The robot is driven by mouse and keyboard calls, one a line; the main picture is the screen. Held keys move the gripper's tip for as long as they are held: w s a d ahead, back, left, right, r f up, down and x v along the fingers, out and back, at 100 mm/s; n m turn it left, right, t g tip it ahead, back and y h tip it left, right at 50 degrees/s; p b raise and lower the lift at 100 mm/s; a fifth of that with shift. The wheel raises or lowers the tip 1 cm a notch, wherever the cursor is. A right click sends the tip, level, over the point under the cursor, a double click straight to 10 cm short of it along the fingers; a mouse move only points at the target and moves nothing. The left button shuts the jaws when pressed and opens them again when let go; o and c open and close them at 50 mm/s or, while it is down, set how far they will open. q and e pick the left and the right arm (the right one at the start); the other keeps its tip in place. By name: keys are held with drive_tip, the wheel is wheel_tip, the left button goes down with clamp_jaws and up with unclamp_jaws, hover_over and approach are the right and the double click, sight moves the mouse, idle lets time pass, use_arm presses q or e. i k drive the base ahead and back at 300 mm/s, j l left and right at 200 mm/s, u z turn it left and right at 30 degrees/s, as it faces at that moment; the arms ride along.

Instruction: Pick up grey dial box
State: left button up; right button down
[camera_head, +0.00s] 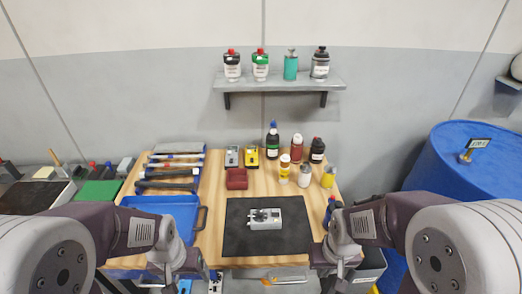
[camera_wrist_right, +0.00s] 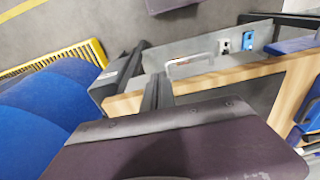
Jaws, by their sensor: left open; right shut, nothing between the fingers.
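A small grey box with a dark dial-like face (camera_head: 232,156) stands toward the back of the wooden table, left of a similar yellow box (camera_head: 252,156). A light grey metal device with a dark part on top (camera_head: 278,217) sits on a black mat (camera_head: 240,240). My left gripper (camera_head: 168,285) is low at the front left, beside the table's front edge and apart from both grey things. My right gripper (camera_head: 338,284) is low at the front right. Its dark fingers (camera_wrist_right: 150,88) show in the right wrist view, shut and empty, near the table edge.
A blue tray (camera_head: 160,206) and hand tools lie at the left of the table. A dark red block (camera_head: 236,179) lies before the small boxes. Several bottles stand back right. A wall shelf (camera_head: 278,84) holds containers; a blue barrel (camera_head: 430,165) stands right.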

sight(266, 223)
drive_tip(key=j+z, duration=0.1)
drive_tip(key=j, duration=0.75)
drive_tip(key=k+j, duration=0.15)
drive_tip(key=j, duration=0.65)
drive_tip(key=z, duration=0.05)
